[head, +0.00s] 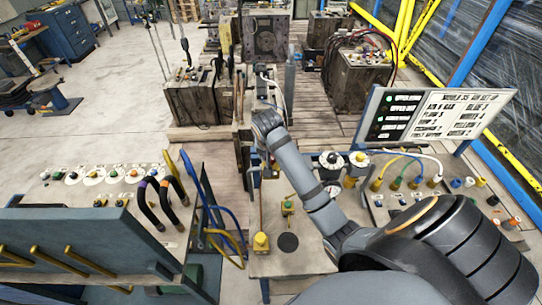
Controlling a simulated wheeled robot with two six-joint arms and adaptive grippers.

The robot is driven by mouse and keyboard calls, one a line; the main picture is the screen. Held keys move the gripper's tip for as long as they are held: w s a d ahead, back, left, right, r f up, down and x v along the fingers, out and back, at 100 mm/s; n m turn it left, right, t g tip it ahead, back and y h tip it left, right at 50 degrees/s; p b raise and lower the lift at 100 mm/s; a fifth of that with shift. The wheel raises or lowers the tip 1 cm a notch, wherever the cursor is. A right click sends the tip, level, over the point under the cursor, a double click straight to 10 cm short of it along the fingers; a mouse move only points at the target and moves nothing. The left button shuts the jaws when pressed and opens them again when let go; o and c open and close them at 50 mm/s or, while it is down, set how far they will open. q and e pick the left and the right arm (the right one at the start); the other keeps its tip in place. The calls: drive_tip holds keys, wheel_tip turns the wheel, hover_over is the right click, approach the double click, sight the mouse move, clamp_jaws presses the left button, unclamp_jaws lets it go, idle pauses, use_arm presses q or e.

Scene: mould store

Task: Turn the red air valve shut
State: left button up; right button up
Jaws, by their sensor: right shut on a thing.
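My right arm reaches from the lower right to the far end of the narrow grey bench (292,262). My right gripper (264,160) is small and partly hidden below the wrist, at the bench's far end. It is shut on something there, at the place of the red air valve. The valve's red handle does not show clearly, as the wrist and gripper cover that spot, so its angle cannot be told. My left gripper is not in view.
A sign board (440,117) and hose fittings are at right. Blue hoses (224,213) hang at left. Dark moulds (192,100) stand behind.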

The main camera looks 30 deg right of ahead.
drive_tip(key=m, duration=0.2)
drive_tip(key=m+g+h, duration=0.1)
drive_tip(key=m, duration=0.1)
drive_tip(key=shift+w+r+m, duration=0.15)
drive_tip(key=shift+w+m, duration=0.05)
drive_tip(key=shift+m, duration=0.1)
drive_tip(key=shift+w+m+g+h, duration=0.1)
drive_tip(key=shift+m+g+h, duration=0.35)
drive_tip(key=shift+m, duration=1.05)
drive_tip(key=shift+g, duration=0.25)
drive_tip(key=o, duration=1.1)
drive_tip(key=shift+o, duration=0.2)
drive_tip(key=shift+a, duration=0.1)
